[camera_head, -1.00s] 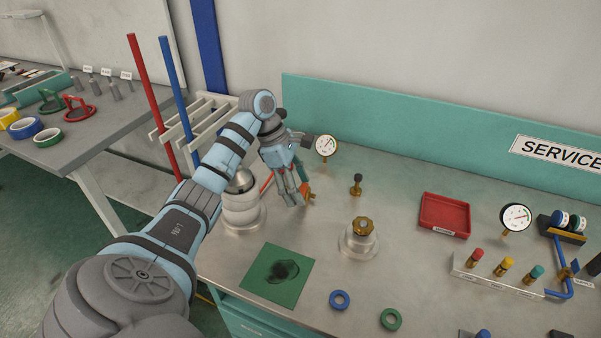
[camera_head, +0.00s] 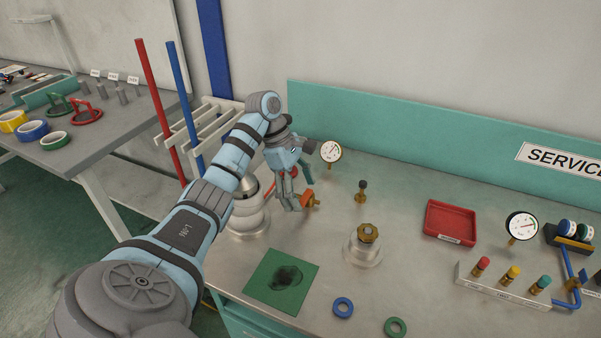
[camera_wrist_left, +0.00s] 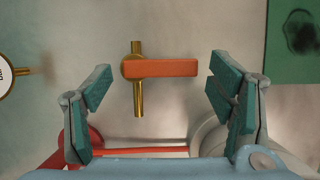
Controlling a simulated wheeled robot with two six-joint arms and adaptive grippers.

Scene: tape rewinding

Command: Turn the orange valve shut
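The orange valve (camera_head: 311,199) has a flat orange lever on a brass body and stands at the back left of the bench. In the left wrist view its orange lever (camera_wrist_left: 160,68) lies crosswise, over the brass pipe (camera_wrist_left: 138,98) at its left end. My left gripper (camera_head: 297,197) points down at the valve. In the left wrist view my left gripper (camera_wrist_left: 163,75) is open, with one teal-padded finger on each side of the lever and visible gaps to it. In the head view the fingers partly hide the valve. My right gripper is not in view.
A round gauge (camera_head: 331,151) stands just behind the valve, and a silver canister (camera_head: 248,213) stands close on its left. A brass-knobbed fitting (camera_head: 367,234), a small black-knobbed fitting (camera_head: 361,190) and a red tray (camera_head: 450,221) are to the right. A green mat (camera_head: 281,281) lies in front.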

